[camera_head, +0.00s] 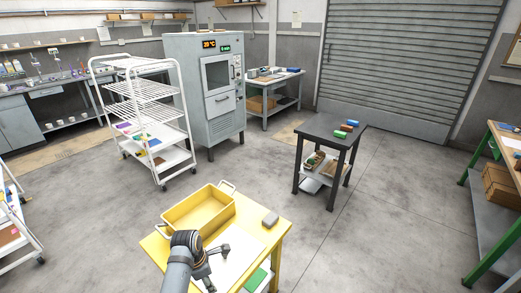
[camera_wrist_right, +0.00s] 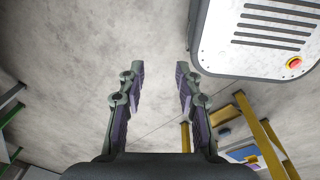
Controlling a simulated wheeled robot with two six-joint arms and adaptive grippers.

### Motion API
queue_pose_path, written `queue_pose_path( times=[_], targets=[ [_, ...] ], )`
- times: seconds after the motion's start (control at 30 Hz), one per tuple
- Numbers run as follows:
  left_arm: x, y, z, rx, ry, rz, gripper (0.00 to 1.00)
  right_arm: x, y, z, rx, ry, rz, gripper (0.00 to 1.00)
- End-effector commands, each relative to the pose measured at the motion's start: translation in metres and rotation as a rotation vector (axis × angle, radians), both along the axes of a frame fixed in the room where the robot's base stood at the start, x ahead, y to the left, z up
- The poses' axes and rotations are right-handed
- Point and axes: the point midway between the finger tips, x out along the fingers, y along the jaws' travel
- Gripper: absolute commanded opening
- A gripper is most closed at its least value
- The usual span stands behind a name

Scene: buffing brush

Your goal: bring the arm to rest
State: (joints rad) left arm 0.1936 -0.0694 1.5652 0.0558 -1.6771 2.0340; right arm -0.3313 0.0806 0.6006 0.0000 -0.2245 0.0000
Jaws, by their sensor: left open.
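My left arm comes in from the bottom in the head view, over the yellow table (camera_head: 268,236). My left gripper (camera_head: 219,266) is open and appears empty above the white sheet on that table. My right gripper (camera_wrist_right: 160,70) shows in the right wrist view, its two fingers apart with only the grey floor between them. The right gripper is not in the head view. A small grey block (camera_head: 270,220) lies on the yellow table, to the right of my left gripper and apart from it. A yellow bin (camera_head: 203,214) stands on the table behind my left arm.
A white wire rack cart (camera_head: 147,95) and a grey cabinet (camera_head: 188,90) stand at the back left. A green-legged workbench (camera_head: 489,150) is at the right edge. Floor between is clear.

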Motion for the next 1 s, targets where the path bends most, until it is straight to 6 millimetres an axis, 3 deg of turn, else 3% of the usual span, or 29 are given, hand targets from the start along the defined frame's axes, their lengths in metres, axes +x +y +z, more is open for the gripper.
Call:
queue_pose_path(
  times=[0.23, 0.37, 0.47, 0.7, 1.0],
  targets=[
    [-0.027, 0.019, -0.002, 0.064, -0.064, -0.273, 0.49, 0.048, 0.001, 0.004, 0.001, -0.074, 0.003, 0.34],
    [-0.046, 0.031, -0.001, 0.117, -0.103, -0.472, 0.49, 0.061, 0.001, 0.005, 0.001, -0.092, 0.003, 0.34],
    [-0.064, 0.041, 0.002, 0.167, -0.133, -0.657, 0.49, 0.058, 0.001, 0.004, 0.000, -0.085, 0.002, 0.34],
    [-0.113, 0.061, 0.021, 0.317, -0.189, -1.193, 0.49, 0.023, 0.000, 0.001, 0.000, -0.033, 0.001, 0.34],
    [-0.157, 0.071, 0.052, 0.465, -0.204, -1.725, 0.49, 0.038, 0.001, 0.003, 0.001, -0.056, 0.002, 0.34]
  ],
)
